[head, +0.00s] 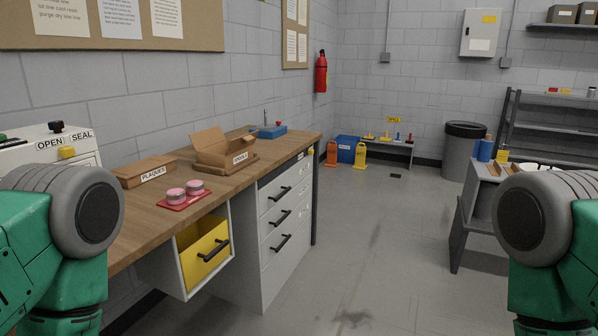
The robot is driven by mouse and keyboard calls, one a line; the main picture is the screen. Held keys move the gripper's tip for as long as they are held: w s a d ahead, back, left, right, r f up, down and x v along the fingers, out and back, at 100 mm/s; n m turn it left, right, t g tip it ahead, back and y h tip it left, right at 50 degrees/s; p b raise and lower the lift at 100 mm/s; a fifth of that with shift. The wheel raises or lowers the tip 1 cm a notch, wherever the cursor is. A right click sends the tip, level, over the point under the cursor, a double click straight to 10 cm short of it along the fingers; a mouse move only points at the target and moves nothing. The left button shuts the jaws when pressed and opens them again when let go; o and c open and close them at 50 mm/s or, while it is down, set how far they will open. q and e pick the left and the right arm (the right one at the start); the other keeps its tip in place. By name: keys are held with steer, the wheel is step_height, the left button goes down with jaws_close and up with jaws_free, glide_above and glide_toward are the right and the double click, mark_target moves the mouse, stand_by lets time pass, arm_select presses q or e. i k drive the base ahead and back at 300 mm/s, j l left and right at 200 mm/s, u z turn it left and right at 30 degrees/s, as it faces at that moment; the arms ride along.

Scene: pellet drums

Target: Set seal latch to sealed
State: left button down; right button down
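A white machine (88,161) stands at the far left, partly hidden behind my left arm. Its top edge carries a label reading OPEN and SEAL (65,140). A small yellow part (68,153) sits just below the label, roughly below the gap between the two words. A black knob (57,127) stands above the label. I cannot tell which of these is the seal latch, or its setting. My green and grey arm parts show at the left and right edges. Neither of my grippers is in view.
A wooden workbench (222,182) runs along the left wall with a PLAQUES box (146,171), an open cardboard box (226,150) and a red tray (172,204) with pink-topped tins. A yellow drawer (203,249) is under it.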

mark_target(66, 152)
steer(key=u, duration=1.6)
